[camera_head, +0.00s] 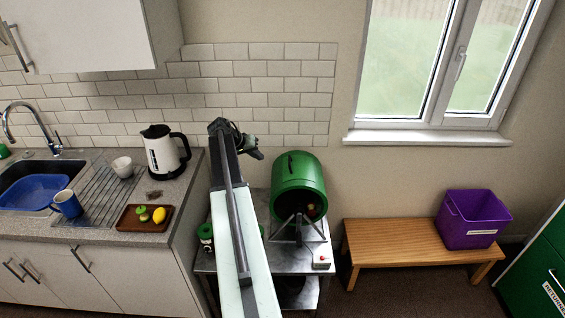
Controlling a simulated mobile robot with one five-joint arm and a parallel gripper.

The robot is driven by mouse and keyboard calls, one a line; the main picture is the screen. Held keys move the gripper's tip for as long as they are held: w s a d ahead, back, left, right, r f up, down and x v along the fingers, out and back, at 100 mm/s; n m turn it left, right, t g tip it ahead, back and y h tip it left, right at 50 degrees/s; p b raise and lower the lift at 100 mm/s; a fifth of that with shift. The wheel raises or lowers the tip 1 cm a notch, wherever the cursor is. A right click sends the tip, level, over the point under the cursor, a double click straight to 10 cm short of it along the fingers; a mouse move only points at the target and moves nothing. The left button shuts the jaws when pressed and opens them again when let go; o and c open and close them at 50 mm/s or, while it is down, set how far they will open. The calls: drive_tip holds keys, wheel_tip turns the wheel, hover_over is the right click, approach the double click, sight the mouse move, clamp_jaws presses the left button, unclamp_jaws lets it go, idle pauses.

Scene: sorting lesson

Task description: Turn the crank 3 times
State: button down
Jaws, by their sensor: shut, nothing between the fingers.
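A green drum (298,173) rests on a grey metal stand on a small metal table (308,258), right of my arm. Its dark open end faces me, and something small and yellowish shows inside. I cannot make out a crank clearly. My gripper (259,154) is shut and empty at the end of my raised arm. It is just left of the drum's upper part in the picture, with no clear contact.
A green container (206,236) is left of my arm. A wooden bench (385,243) holds a purple bin (470,219). The counter with a kettle (163,153) and brown tray (132,222) is left.

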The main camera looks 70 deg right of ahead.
drive_tip(key=b, duration=0.7)
hover_over(285, 173)
drive_tip(key=w, duration=0.2)
drive_tip(key=f, duration=0.6)
drive_tip(key=shift+w+a+f, duration=0.1)
drive_tip(key=shift+a+f, duration=0.2)
drive_tip(key=shift+f, duration=0.05)
drive_tip(key=shift+s+d, duration=0.2)
drive_tip(key=shift+s, duration=0.25)
drive_tip(key=shift+s+d+r+p, duration=0.25)
drive_tip(key=shift+s+r+p, duration=0.2)
drive_tip(key=shift+s, duration=0.2)
drive_tip(key=shift+f, duration=0.15)
